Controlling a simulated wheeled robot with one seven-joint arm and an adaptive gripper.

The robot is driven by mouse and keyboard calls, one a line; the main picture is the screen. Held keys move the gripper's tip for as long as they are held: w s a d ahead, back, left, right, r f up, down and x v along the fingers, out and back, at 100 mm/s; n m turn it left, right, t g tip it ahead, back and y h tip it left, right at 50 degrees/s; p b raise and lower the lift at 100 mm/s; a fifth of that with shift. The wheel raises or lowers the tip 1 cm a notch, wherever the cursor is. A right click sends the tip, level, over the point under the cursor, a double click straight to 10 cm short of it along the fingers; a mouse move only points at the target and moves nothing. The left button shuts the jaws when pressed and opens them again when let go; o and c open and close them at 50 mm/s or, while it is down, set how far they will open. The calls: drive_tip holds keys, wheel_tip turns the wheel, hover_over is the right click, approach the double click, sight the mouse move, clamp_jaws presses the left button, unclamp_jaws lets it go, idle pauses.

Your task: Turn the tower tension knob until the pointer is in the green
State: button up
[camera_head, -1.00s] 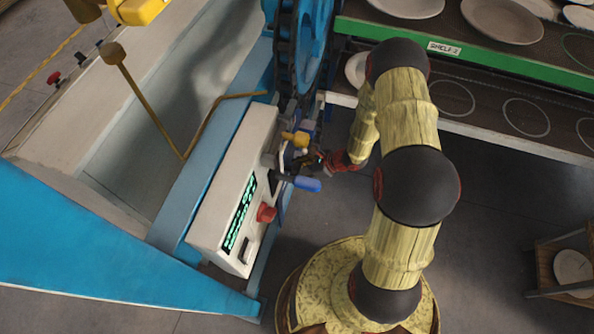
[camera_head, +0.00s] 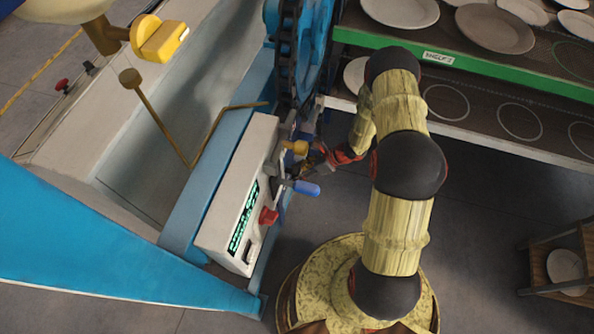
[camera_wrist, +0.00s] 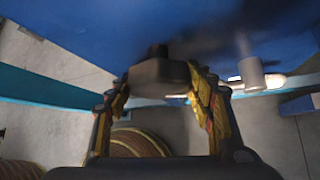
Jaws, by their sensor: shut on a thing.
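My gripper (camera_wrist: 160,85) has its two yellow-and-red fingers closed on the sides of a dark grey knob (camera_wrist: 158,77) in the wrist view. The knob's short dark stub points up toward a blue surface. In the head view my gripper (camera_head: 308,160) is at the right side of the control box, beside a yellow part (camera_head: 296,147) and a blue-handled lever (camera_head: 306,187). The knob cannot be told apart there. I cannot make out the pointer or a green band in either view.
The pale control box (camera_head: 238,195) carries a green-lit display and a red button (camera_head: 268,216). A blue wheel (camera_head: 312,40) stands behind it. A green-edged shelf (camera_head: 450,66) with plates is at the upper right. In the wrist view a grey cylinder (camera_wrist: 252,75) hangs right of my gripper.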

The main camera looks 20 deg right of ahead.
drive_tip(key=shift+w+g+y, duration=0.1)
drive_tip(key=shift+g+y, duration=0.2)
drive_tip(key=o, duration=1.2)
drive_tip(key=v, duration=1.2)
